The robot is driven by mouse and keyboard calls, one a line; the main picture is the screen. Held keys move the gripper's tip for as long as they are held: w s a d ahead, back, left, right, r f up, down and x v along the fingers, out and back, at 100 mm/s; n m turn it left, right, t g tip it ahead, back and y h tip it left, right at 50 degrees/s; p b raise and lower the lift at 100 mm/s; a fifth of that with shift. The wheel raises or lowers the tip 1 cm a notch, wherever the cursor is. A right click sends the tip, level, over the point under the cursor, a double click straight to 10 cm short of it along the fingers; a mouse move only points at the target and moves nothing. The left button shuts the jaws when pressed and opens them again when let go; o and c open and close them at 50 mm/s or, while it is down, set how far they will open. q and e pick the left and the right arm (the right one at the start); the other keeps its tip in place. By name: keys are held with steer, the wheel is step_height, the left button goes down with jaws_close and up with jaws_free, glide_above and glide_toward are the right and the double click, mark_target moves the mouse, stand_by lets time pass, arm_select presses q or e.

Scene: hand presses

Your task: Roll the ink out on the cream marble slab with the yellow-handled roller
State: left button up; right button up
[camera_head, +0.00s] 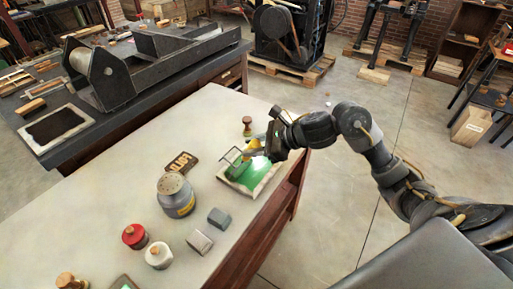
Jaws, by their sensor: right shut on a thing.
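The cream marble slab (266,184) lies near the right edge of the pale tabletop, with green ink (254,172) over much of its surface. My right gripper (262,146) is over the slab's far side, shut on the roller's yellow handle (252,147). The roller's wire frame (231,156) extends to the left, over the slab's left far edge. I cannot clearly make out the roller's drum or whether it touches the ink. My left gripper is not in view.
Red (135,236) and white (158,255) lidded jars are nearer. The table's far left is clear.

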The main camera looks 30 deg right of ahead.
steer(key=shift+w, duration=0.15)
steer(key=shift+w+a+b, duration=0.35)
steer(key=shift+w+b, duration=0.05)
steer(key=shift+w, duration=0.2)
steer(key=shift+w+a+b, duration=0.35)
steer(key=shift+w+b, duration=0.05)
steer(key=shift+w, duration=0.15)
steer(key=shift+w+a, duration=0.25)
steer(key=shift+w, duration=0.2)
steer(key=shift+r, duration=0.1)
steer(key=shift+s, duration=0.1)
